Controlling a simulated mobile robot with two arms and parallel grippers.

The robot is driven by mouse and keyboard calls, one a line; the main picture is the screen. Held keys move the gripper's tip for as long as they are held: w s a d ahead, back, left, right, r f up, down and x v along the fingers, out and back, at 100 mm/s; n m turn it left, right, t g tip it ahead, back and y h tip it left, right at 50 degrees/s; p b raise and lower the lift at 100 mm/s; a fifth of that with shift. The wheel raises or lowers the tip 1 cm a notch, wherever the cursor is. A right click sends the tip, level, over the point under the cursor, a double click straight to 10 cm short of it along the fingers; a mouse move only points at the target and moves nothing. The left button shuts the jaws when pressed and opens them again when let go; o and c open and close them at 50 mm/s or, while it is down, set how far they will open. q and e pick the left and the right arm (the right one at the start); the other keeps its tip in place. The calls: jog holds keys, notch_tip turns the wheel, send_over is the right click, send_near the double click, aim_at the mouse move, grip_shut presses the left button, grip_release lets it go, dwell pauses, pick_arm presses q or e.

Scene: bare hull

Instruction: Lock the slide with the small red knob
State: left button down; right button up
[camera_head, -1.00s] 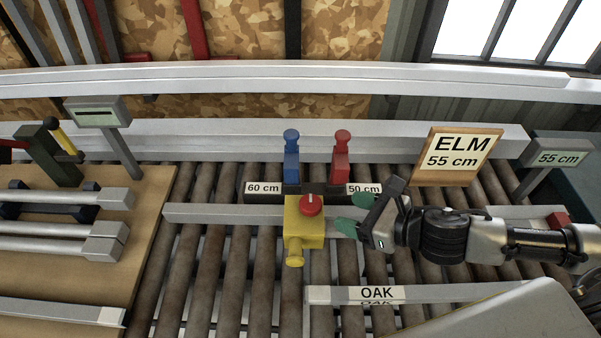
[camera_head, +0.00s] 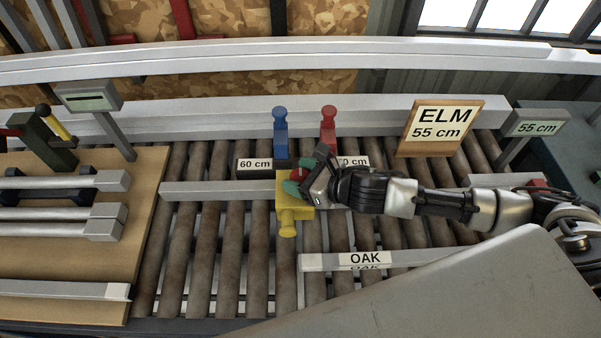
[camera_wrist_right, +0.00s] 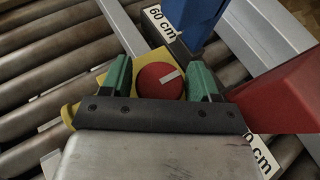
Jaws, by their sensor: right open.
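The small red knob (camera_wrist_right: 159,81) with a pale pointer line sits on top of the yellow slide block (camera_head: 286,207). In the head view the knob (camera_head: 297,173) is partly hidden by my right gripper. The block sits on a grey rail (camera_head: 215,190) over the rollers. My right gripper (camera_head: 298,180) is open, with its green fingertips on either side of the knob. In the right wrist view the fingers (camera_wrist_right: 160,82) stand apart with the knob between them, and gaps show at both sides. My left gripper is not in view.
A blue stop (camera_head: 280,135) by the 60 cm label and a red stop (camera_head: 328,128) by the 50 cm label stand just behind the block. An ELM 55 cm sign (camera_head: 440,128) stands right. An OAK bar (camera_head: 325,262) lies in front. Metal bars lie on the left board (camera_head: 60,258).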

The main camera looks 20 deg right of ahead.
jog(key=shift+c, duration=0.2)
jog(key=c, duration=0.6)
jog(key=m+t+h+p, duration=0.2)
jog(key=m+h, duration=0.1)
jog(key=shift+r+m+h, duration=0.15)
jog(key=shift+m+h, duration=0.15)
jog(key=shift+m, duration=0.1)
jog(key=m+t+h+p, duration=0.1)
jog(key=m+h+p, duration=0.4)
jog(key=m+h, duration=0.1)
jog(key=shift+r+h+p, duration=0.1)
jog(key=shift+h+p, duration=0.2)
jog(key=shift+h, duration=0.4)
jog(key=m+g+h+p, duration=0.1)
jog(key=m+h+p, duration=0.2)
jog(key=m+h, duration=0.1)
jog(key=shift+m+g+h, duration=0.3)
jog(key=shift+g+h, duration=0.1)
jog(key=shift+f+m+g+h+p, duration=0.2)
jog(key=shift+m+g+h+p, duration=0.45)
jog(key=shift+m+g+h, duration=0.85)
jog(key=shift+m, duration=0.4)
